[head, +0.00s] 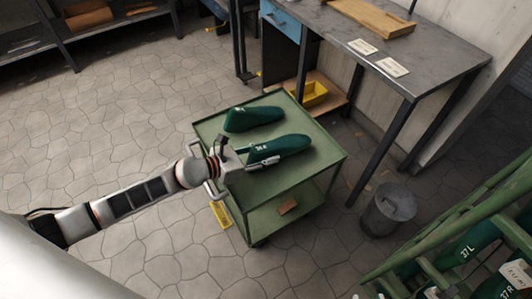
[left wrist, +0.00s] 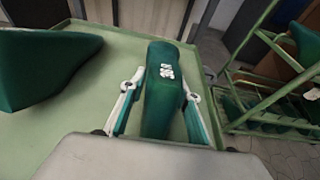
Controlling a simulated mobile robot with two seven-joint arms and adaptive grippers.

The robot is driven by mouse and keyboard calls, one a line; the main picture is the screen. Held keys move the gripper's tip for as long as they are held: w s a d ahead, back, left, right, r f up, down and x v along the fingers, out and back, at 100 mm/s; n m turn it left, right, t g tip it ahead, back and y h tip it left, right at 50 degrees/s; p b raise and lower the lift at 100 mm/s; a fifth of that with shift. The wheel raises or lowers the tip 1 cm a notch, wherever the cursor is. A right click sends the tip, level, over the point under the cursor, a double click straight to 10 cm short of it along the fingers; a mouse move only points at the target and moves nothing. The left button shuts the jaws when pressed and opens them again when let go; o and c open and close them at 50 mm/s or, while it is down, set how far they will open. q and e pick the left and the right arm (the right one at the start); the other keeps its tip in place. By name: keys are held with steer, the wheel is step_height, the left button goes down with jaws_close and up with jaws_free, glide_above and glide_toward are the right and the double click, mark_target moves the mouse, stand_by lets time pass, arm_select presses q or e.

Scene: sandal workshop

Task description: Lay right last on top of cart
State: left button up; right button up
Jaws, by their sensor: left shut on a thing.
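The green cart (head: 325,158) stands in the middle of the head view. A dark green last (head: 285,148) with white marking is at the near right part of its top. My left gripper (head: 262,160) is shut on this last, one finger on each side. In the left wrist view the last (left wrist: 163,85) lies lengthwise between the fingers, marking up. I cannot tell whether it touches the cart top or is slightly above it. A second dark green last (head: 254,118) lies behind it on the cart, apart from it. My right gripper is not in view.
A workbench (head: 440,62) with a wooden tray (head: 375,15) and cards stands behind the cart. A grey bin (head: 388,208) is to the right. A green rack (head: 440,240) with lasts is at the lower right. The cart's lower shelf (head: 262,222) holds a small brown block.

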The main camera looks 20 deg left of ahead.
arm_select(q)
steer(key=o, duration=1.2)
steer(key=shift+f, duration=0.1)
steer(key=v, duration=1)
steer(key=shift+s+a, duration=0.25)
steer(key=shift+s, duration=0.1)
steer(key=shift+s+a+r, duration=0.35)
steer(key=shift+s+r, duration=0.05)
steer(key=shift+r, duration=0.05)
